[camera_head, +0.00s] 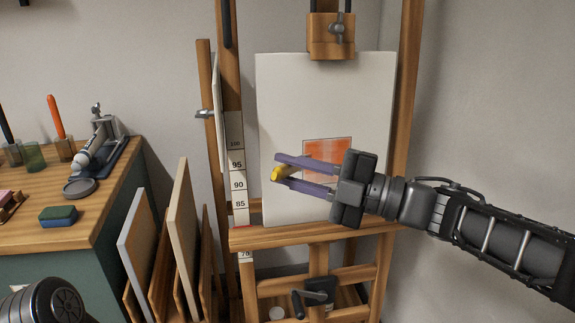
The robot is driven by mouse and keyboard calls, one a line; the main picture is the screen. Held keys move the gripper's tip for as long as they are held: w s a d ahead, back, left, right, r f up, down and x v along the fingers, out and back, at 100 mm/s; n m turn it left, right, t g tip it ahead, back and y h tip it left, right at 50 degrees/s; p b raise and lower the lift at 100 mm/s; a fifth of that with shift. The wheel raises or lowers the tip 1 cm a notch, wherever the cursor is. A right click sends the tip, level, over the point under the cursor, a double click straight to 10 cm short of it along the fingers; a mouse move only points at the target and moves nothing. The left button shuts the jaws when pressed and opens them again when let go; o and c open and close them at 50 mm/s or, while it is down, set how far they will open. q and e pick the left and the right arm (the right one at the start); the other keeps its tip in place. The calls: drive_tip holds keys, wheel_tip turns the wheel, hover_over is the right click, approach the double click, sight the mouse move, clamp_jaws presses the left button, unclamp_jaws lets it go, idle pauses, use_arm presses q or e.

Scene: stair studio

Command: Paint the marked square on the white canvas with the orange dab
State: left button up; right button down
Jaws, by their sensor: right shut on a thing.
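The white canvas (285,95) stands upright on the wooden easel. My right gripper (280,169), with purple fingers, reaches in from the right in front of the canvas. It is shut on a small yellow thing (284,173) at its fingertips, left of and below the square. Most of that thing is hidden, and I cannot tell whether it touches the canvas. My left gripper is out of view.
A wooden-topped cabinet (100,213) at the left bears a green-blue sponge (58,216), a grey round dish (80,187) and glass jars (33,157) near tools. Boards (181,225) lean between cabinet and easel (300,235). A crank (318,291) sticks out low on the easel.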

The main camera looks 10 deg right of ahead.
sight(283, 178)
drive_tip(key=shift+s, duration=0.55)
drive_tip(key=s, duration=0.3)
drive_tip(key=shift+d+r, duration=0.1)
drive_tip(key=shift+r, duration=0.1)
drive_tip(key=c, duration=1.8)
unclamp_jaws()
clamp_jaws()
